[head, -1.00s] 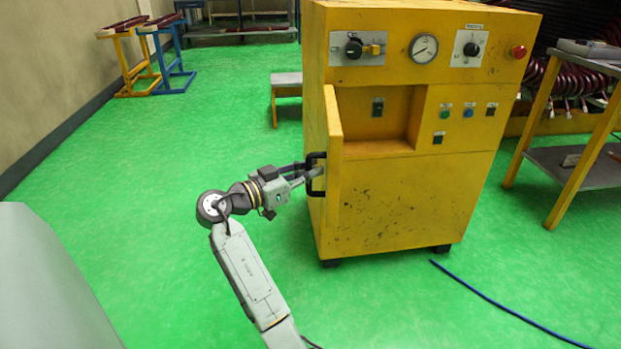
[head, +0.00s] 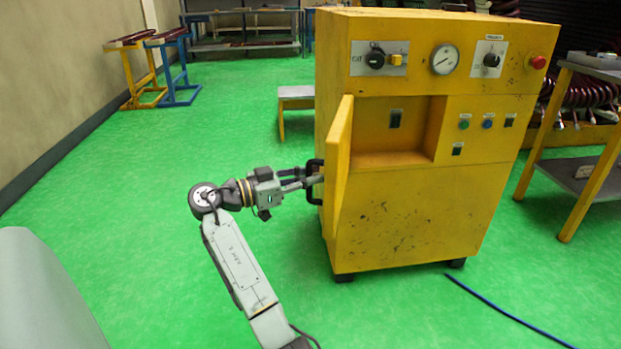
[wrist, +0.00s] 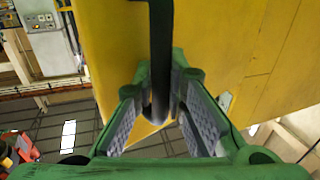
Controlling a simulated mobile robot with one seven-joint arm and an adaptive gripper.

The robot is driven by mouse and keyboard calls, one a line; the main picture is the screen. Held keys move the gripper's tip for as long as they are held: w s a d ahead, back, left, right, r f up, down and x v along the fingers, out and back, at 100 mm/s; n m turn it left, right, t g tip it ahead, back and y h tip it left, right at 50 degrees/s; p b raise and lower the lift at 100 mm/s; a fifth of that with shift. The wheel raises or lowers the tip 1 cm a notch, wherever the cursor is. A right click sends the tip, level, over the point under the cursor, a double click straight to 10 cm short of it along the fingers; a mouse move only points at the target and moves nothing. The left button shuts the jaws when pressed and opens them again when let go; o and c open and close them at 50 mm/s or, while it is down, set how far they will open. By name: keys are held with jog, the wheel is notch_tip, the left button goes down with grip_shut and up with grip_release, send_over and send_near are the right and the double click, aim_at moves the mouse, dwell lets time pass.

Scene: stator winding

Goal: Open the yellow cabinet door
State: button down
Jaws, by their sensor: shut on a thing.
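The yellow cabinet (head: 420,220) stands upright on the green floor, right of centre in the head view. Its door (head: 340,160) is swung open on the left side of the front and shows nearly edge-on, with the recess behind it exposed. A black handle (head: 313,182) is on the door's outer face. My gripper (head: 310,181) is at this handle, shut on it. In the wrist view the black handle bar (wrist: 160,60) runs between the two padded fingers of my gripper (wrist: 160,110), with yellow panel behind. The exact finger contact is partly hidden.
A small bench (head: 296,98) stands behind the cabinet at left. A table with yellow legs (head: 590,150) is close on the right. A blue hose (head: 510,312) lies on the floor in front.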

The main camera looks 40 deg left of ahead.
jog(key=shift+s+f, duration=0.15)
jog(key=shift+s, duration=0.1)
jog(key=c, duration=1.9)
grip_release()
jog(key=shift+a, duration=0.1)
jog(key=o, duration=0.3)
jog(key=shift+w, duration=0.1)
jog(key=v, duration=1.2)
